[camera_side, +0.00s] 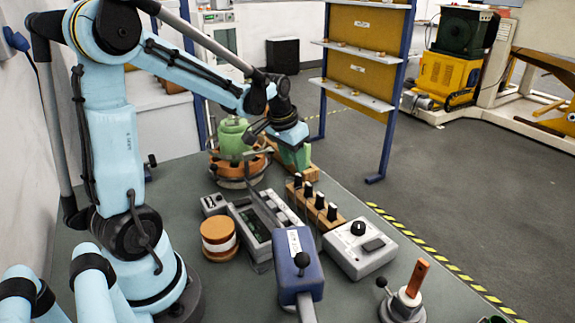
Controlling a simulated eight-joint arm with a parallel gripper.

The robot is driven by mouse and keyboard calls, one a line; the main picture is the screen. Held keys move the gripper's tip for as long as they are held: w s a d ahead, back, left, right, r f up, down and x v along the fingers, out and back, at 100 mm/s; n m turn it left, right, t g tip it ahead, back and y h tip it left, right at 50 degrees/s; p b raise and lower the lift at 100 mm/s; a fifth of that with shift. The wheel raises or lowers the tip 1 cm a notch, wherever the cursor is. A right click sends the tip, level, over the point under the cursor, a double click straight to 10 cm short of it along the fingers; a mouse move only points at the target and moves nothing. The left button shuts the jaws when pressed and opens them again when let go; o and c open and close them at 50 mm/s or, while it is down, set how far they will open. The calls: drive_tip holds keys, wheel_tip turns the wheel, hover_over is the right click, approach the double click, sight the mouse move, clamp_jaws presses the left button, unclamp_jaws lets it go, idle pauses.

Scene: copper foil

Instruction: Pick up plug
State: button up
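A wooden block (328,218) stands on the bench and holds several upright pieces with black tops (320,200). These look like plugs, but I cannot tell which one the task means. My gripper (294,158) is at the end of my light-blue arm, behind the far end of the wooden block. A green part shows just below my wrist, and I cannot tell whether it belongs to my gripper or to something behind. The fingertips are too small and dark to read, and I see nothing clearly held.
A grey instrument (258,222) and an orange-and-white roll (218,238) lie left of the block. A grey box with a dial (358,248), a blue box (298,262) and an orange-handled lever (415,278) stand in front. A green device (234,135) stands behind.

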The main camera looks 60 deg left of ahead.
sight(298, 175)
drive_tip(key=shift+x, duration=3.05)
drive_tip(key=shift+c, duration=0.2)
clamp_jaws()
